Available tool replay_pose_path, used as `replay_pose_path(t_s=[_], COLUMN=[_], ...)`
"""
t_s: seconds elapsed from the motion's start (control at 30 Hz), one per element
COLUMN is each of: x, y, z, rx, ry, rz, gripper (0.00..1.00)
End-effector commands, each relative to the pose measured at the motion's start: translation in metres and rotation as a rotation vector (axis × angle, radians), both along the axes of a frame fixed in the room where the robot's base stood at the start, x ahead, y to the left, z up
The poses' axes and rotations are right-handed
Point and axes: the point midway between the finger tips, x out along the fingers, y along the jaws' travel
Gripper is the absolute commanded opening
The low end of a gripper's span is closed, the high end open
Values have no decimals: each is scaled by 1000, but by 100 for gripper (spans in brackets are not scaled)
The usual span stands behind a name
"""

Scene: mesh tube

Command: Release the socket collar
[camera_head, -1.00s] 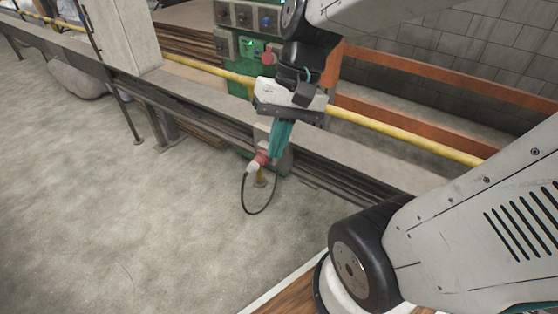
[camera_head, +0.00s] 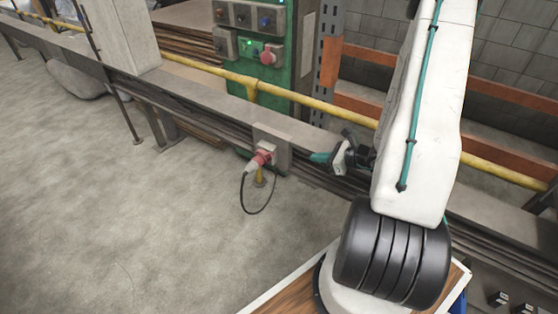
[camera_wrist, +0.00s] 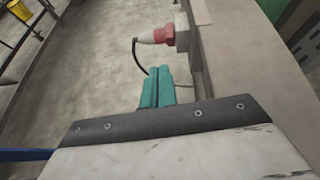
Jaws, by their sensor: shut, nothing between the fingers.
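The red socket collar (camera_head: 261,158) sits on a grey socket box on the side of the low beam. A pale plug with a black cable (camera_head: 249,206) is in it, and the cable loops down towards the floor. The collar also shows at the top of the wrist view (camera_wrist: 164,34), with the plug on its left. My gripper (camera_head: 316,157) has teal fingers and is to the right of the collar, apart from it. In the wrist view the teal fingers (camera_wrist: 158,82) are together and empty, below the collar. Whether the collar is locked cannot be told.
The grey socket box (camera_head: 280,150) is fixed to the long beam (camera_head: 205,97). A yellow rail (camera_head: 345,114) runs above the beam. A green panel (camera_head: 288,75) with switches and a red connector stands behind. The grey floor (camera_head: 130,220) to the left is open.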

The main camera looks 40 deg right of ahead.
Motion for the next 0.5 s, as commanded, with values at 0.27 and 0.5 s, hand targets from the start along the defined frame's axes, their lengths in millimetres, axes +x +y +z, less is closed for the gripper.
replay_pose_path(t_s=[0.27, 0.5], x=[-11, -10], y=[-15, -15], z=[-24, -23], rx=[39, 38], ry=[29, 28], rz=[-101, -97], gripper=[0, 0])
